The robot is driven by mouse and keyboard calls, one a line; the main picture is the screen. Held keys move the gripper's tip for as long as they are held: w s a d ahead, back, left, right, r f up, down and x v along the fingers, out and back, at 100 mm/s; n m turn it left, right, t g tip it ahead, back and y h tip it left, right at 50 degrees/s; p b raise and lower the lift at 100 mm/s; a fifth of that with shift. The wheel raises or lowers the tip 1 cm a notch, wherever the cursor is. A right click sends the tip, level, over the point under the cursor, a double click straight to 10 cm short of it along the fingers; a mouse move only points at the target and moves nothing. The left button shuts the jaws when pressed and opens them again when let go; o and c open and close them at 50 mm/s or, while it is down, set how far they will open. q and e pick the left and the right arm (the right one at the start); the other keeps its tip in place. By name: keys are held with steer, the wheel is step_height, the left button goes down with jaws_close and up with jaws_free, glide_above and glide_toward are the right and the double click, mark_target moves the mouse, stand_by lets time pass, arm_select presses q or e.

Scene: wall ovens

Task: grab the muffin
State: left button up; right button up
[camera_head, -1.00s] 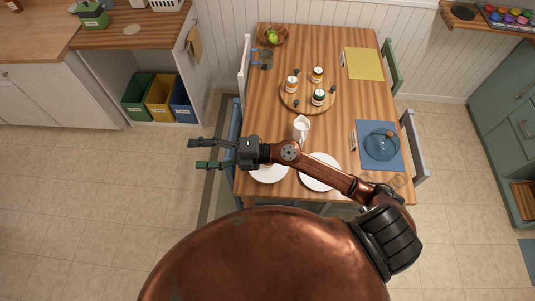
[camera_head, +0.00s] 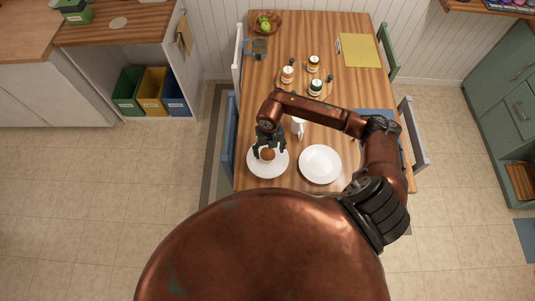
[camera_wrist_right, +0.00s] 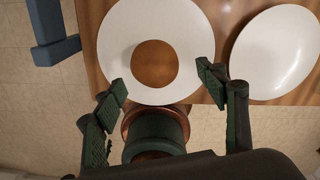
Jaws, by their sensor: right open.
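The muffin (camera_head: 268,155) is a small round brown thing on the left white plate (camera_head: 254,166), near the front left of the wooden table. In the right wrist view the muffin (camera_wrist_right: 154,63) shows as a brown disc on its plate (camera_wrist_right: 119,37). My right gripper (camera_head: 270,150) reaches down over this plate, with its fingers spread around the muffin as seen from the head. In the right wrist view my right gripper (camera_wrist_right: 163,84) is open and empty, and the muffin shows beyond the fingertips. Contact cannot be told. My left gripper is not in view.
A second white plate (camera_head: 320,164) lies right of the muffin's plate. A white jug (camera_head: 299,128) stands close behind the gripper. Jars (camera_head: 316,88) stand on a round board farther back. A blue chair (camera_head: 228,130) is at the table's left edge.

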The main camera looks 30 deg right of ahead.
mark_target(268, 152)
steer(key=shift+w+f+p, duration=0.2)
steer(key=shift+w+f, duration=0.05)
steer(key=shift+f, duration=0.85)
steer(key=shift+w+f+p, duration=0.15)
steer(key=shift+w+f, duration=0.1)
steer(key=shift+f, duration=0.85)
steer(key=c, duration=1)
